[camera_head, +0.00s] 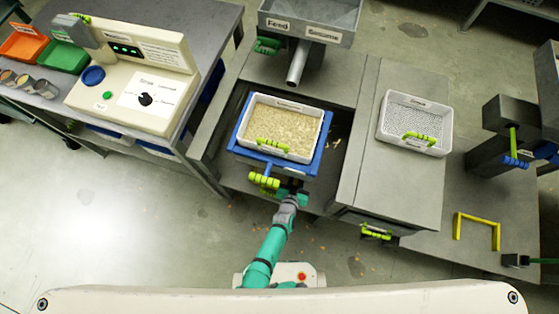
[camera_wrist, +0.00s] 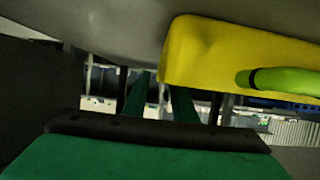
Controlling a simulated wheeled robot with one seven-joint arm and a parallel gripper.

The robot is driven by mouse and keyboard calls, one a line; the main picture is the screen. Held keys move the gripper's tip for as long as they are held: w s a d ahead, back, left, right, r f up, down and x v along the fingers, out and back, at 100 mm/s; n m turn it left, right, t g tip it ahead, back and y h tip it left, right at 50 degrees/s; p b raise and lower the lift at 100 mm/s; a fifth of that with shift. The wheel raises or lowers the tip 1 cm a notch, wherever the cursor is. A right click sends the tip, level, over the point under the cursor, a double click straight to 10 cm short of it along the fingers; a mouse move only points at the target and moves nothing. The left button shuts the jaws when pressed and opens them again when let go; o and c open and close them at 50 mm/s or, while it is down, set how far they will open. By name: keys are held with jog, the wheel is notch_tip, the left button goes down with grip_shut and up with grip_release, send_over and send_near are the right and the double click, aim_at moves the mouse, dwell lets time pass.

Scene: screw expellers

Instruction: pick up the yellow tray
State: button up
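No whole yellow tray shows in the head view. A yellow block-like piece (camera_wrist: 205,55) with a lime-green handle (camera_wrist: 285,80) fills the upper right of the wrist view, close to the camera; I cannot tell whether it is part of the yellow tray. My gripper (camera_head: 297,195) is low at the front of the middle bench, just right of a lime-yellow handle (camera_head: 264,181). In the wrist view, its two green fingers (camera_wrist: 160,98) stand apart with nothing visible between them. The fingertips are small and dark there.
A white bin (camera_head: 283,128) of pale grain sits in a blue tray (camera_head: 240,151) in the bench recess. A white bin of grey pellets (camera_head: 413,124) stands right. A metal hopper (camera_head: 312,20) overhangs behind. A control console (camera_head: 135,85) stands left. A yellow bracket (camera_head: 477,230) is far right.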

jog(key=shift+w+d+f, duration=0.1)
jog(key=shift+w+f, duration=0.05)
jog(key=shift+w, duration=0.1)
jog(key=shift+c, duration=0.6)
grip_shut()
jog(key=shift+d, duration=0.1)
dwell(0.6)
